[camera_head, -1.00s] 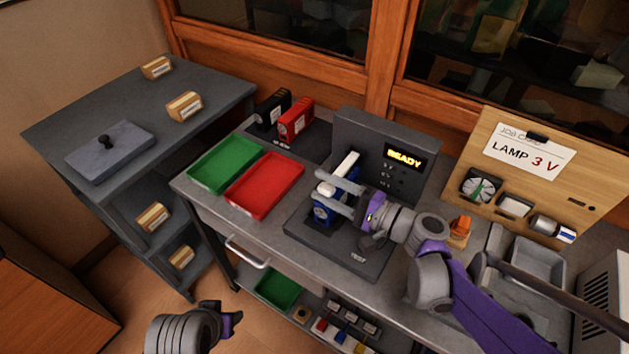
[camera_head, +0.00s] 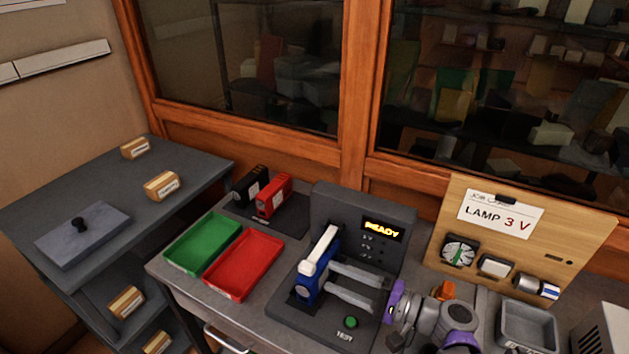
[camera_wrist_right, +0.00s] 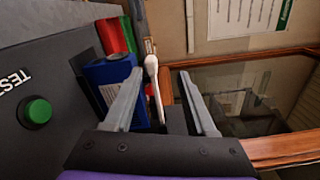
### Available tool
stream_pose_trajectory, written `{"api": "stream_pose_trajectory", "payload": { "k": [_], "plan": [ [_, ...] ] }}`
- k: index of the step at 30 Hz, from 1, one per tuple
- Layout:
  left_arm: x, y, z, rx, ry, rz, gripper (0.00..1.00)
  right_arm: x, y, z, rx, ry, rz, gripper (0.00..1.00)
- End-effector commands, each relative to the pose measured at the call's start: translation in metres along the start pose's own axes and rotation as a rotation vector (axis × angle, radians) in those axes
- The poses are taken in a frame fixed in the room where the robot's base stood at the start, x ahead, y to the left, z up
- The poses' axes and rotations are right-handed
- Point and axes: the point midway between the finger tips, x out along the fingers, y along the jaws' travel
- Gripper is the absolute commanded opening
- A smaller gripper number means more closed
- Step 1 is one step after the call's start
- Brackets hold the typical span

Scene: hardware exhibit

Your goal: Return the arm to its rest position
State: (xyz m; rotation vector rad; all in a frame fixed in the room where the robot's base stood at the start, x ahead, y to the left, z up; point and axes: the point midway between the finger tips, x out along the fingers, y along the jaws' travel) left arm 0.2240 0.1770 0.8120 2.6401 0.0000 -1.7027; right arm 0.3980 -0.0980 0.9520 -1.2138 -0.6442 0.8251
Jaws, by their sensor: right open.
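My right gripper (camera_head: 330,276) reaches in from the lower right over the dark tester (camera_head: 335,332). Its two pale fingers are apart and point left toward a blue block (camera_head: 305,287) under a white lever (camera_head: 319,252). Nothing is seen held between the fingers. In the right wrist view my right gripper (camera_wrist_right: 160,72) is open, with the blue block (camera_wrist_right: 108,75) by its left finger and the white lever (camera_wrist_right: 152,68) showing in the gap. I cannot tell whether the fingers touch either one. My left gripper is out of view.
The tester's screen (camera_head: 383,231) reads READY; a green button (camera_head: 351,322) is on its base. Green (camera_head: 203,244) and red (camera_head: 244,264) trays lie left of it. A wooden board (camera_head: 575,222) with a LAMP 3 V card stands right. A grey bin (camera_head: 528,329) is below it.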

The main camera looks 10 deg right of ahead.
Motion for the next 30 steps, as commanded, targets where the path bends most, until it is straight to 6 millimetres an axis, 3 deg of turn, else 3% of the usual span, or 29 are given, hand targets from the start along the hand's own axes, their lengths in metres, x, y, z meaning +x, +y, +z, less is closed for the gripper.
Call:
{"api": "stream_pose_trajectory", "payload": {
  "k": [5, 11, 15, 19, 24, 30],
  "plan": [
    [-0.008, 0.000, -0.004, 0.000, 0.003, 0.000, 0.50, 0.003, 0.006, 0.013, -0.029, 0.005, 0.085, 0.56],
    [-0.033, 0.000, -0.018, 0.000, 0.012, 0.000, 0.50, -0.006, 0.038, 0.054, -0.185, 0.024, 0.438, 0.56],
    [-0.052, 0.000, -0.030, 0.000, 0.019, 0.000, 0.50, -0.035, 0.059, 0.074, -0.360, 0.039, 0.719, 0.56],
    [-0.069, 0.000, -0.042, 0.000, 0.027, 0.000, 0.50, -0.073, 0.067, 0.084, -0.553, 0.050, 0.962, 0.56],
    [-0.088, 0.000, -0.057, 0.000, 0.038, 0.000, 0.50, -0.119, 0.058, 0.083, -0.803, 0.062, 1.212, 0.56],
    [-0.098, 0.000, -0.066, 0.000, 0.045, 0.000, 0.50, -0.147, 0.045, 0.078, -0.976, 0.069, 1.358, 0.56]
  ]
}}
